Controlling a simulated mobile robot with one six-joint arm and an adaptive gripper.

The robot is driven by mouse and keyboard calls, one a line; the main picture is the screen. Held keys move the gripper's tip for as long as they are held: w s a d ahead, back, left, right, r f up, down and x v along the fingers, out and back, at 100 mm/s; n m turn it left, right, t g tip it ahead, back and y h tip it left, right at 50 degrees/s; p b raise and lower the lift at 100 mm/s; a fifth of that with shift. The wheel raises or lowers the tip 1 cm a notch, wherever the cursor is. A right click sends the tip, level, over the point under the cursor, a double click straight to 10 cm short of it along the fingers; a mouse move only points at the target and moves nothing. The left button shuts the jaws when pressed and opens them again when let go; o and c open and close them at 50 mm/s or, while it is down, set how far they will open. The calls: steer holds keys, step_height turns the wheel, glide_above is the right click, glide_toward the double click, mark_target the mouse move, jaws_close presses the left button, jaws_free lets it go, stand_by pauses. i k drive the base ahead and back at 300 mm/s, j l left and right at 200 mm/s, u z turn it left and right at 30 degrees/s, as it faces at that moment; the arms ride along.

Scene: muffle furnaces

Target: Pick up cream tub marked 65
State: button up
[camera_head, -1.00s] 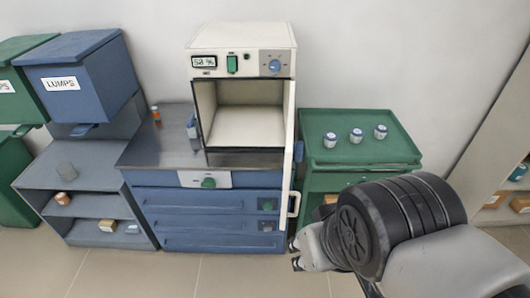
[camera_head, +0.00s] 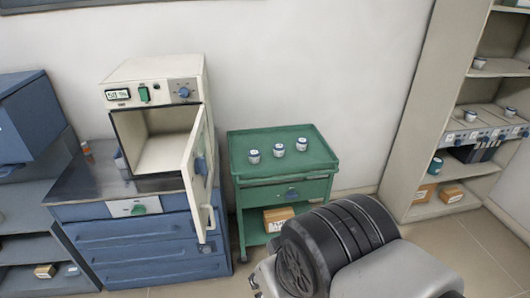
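Three small whitish tubs with dark bluish bands stand upright in a row on top of the green cart (camera_head: 240,165): a left tub (camera_head: 254,157), a middle tub (camera_head: 278,150) and a right tub (camera_head: 302,144). Their markings are too small to read, so I cannot tell which one, if any, is marked 65. My gripper (camera_head: 254,283) shows only as a small dark part at the lower edge, in front of and below the cart. Most of it is hidden behind my arm or cut off, and I cannot see whether its fingers are apart.
The furnace (camera_head: 150,72) stands left of the cart, its door (camera_head: 200,175) swung open towards the cart. A tall shelf unit (camera_head: 408,140) on the right holds more tubs, including one pale tub (camera_head: 479,62), and boxes. A cardboard box (camera_head: 278,218) sits under the cart's drawer.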

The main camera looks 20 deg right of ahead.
mark_target(301, 142)
steer(key=i+l, duration=0.25)
steer(key=i+l+u, duration=0.15)
steer(key=l, duration=0.2)
steer(key=i+l, duration=0.25)
steer(key=i+l+u, duration=0.15)
steer(key=l, duration=0.25)
steer(key=i+l, duration=0.25)
steer(key=i+l+u, duration=0.1)
steer(key=l, duration=0.35)
steer(key=i+l+u, duration=0.1)
steer(key=i+l, duration=0.35)
steer(key=l, duration=0.3)
steer(key=u, duration=0.05)
